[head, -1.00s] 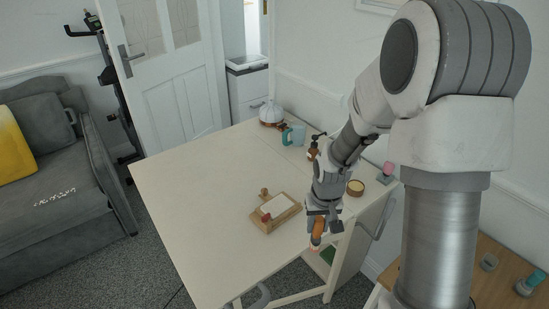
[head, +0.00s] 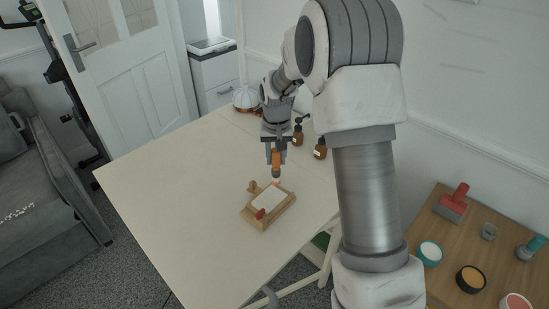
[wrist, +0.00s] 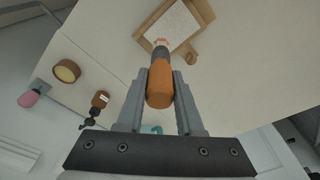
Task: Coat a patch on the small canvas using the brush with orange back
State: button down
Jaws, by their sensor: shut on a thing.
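The small canvas (head: 266,199) is a white rectangle lying in a wooden holder (head: 251,221) with knobs on the table. My gripper (wrist: 160,76) is shut on the brush with orange back (wrist: 160,88), which points away between the fingers. In the head view the brush (head: 276,162) hangs roughly upright from my gripper (head: 275,150). Its reddish tip is at the canvas's far edge; I cannot tell whether it touches. No clear painted patch shows.
Two brown bottles (head: 320,149) and a white-domed item (head: 245,98) stand toward the table's back. A round brown container (wrist: 67,71) and a pink-topped item (wrist: 30,97) show in the wrist view. A side table (head: 443,233) holds jars and a red tool. The table's left is clear.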

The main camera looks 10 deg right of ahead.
aim_at(275, 172)
jog(key=shift+w+r, duration=0.2)
jog(key=shift+w, duration=0.3)
jog(key=shift+f+b, duration=1.85)
jog(key=shift+f, duration=0.95)
jog(key=shift+f, duration=0.3)
jog(key=shift+f+b, duration=0.45)
jog(key=shift+s+a, duration=0.1)
jog(key=shift+s, duration=0.05)
dwell(0.4)
jog(key=shift+s+a, duration=0.85)
jog(key=shift+a, duration=0.25)
